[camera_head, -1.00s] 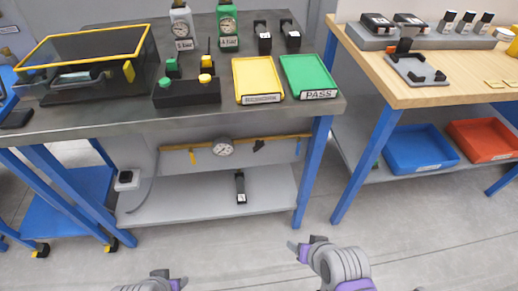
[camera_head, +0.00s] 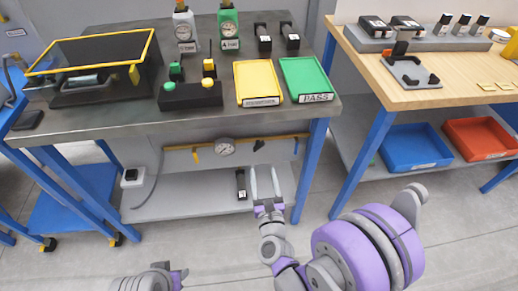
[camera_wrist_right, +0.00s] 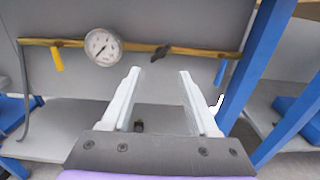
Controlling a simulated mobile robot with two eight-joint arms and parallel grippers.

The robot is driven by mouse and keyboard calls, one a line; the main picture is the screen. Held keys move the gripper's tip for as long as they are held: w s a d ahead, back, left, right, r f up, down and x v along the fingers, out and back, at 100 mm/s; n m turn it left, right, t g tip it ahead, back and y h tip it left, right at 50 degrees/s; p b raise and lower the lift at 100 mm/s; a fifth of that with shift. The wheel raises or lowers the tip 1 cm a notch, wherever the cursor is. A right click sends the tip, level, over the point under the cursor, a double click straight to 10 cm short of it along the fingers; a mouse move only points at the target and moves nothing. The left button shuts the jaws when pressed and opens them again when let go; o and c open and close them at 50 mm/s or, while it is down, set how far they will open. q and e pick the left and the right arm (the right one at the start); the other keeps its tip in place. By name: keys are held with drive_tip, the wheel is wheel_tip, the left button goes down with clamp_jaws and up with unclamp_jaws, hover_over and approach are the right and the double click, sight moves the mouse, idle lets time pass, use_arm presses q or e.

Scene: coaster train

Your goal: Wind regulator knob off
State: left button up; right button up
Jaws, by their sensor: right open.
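A black knob (camera_head: 259,145) sits on a brass pipe (camera_head: 285,140) under the tabletop of the grey bench, right of a round white-faced gauge (camera_head: 224,147). In the right wrist view the knob (camera_wrist_right: 161,51) lies just beyond and between the fingertips, not touched. My right gripper (camera_head: 264,169) is open and empty, with its pale fingers pointing at the pipe from below and in front; it also fills the low middle of the wrist view (camera_wrist_right: 160,75). My left gripper (camera_head: 178,276) shows only partly at the bottom edge, away from the bench.
A yellow lever (camera_wrist_right: 57,58) and a blue lever (camera_wrist_right: 221,72) hang from the pipe. Below is a lower shelf (camera_head: 190,200) with a small black item (camera_head: 240,184). A blue bench leg (camera_head: 310,170) stands right of the gripper. The tabletop holds trays and bottles.

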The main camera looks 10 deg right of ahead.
sight(259, 149)
drive_tip(key=w, duration=1)
drive_tip(key=shift+w, duration=0.25)
